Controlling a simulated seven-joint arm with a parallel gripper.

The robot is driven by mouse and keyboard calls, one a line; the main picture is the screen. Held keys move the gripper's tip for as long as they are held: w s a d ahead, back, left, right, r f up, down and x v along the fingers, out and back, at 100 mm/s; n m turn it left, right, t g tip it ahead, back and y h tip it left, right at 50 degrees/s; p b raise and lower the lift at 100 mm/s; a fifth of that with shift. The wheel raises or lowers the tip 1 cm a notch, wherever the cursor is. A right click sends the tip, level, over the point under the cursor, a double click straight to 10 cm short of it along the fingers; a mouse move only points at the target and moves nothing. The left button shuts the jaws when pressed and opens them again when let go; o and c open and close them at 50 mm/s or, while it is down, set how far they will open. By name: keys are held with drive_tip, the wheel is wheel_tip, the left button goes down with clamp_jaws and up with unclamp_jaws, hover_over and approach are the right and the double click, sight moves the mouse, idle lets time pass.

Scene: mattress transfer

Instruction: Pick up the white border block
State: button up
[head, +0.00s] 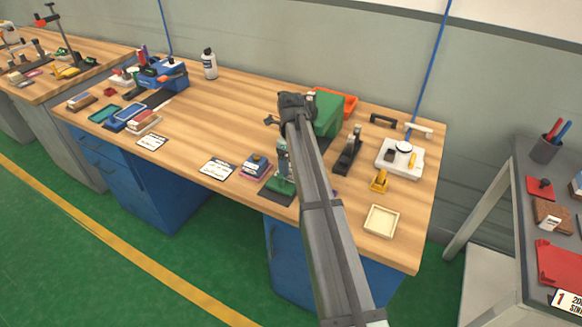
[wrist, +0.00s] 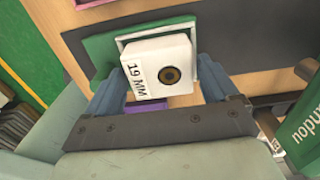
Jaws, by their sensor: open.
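A white block (wrist: 161,66) marked "19 MM", with a dark ringed hole in its face, shows in the wrist view. It sits in front of a green pad (wrist: 98,50) that bears a thin white square outline. My gripper (wrist: 160,88) is open, with one blue-grey finger on each side of the block. I cannot tell whether either finger touches it. In the head view my arm reaches over the right part of the bench, above a green piece (head: 281,186) on a dark mat. The white block cannot be made out there.
A green bin (head: 326,114) stands close to my arm; its lettered side shows in the wrist view (wrist: 305,135). A black hand plane (head: 347,152), a white scale (head: 400,158) and a cream tray (head: 381,221) lie to the right. The bench middle is mostly clear.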

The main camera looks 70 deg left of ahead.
drive_tip(key=shift+f, duration=0.55)
drive_tip(key=c, duration=0.8)
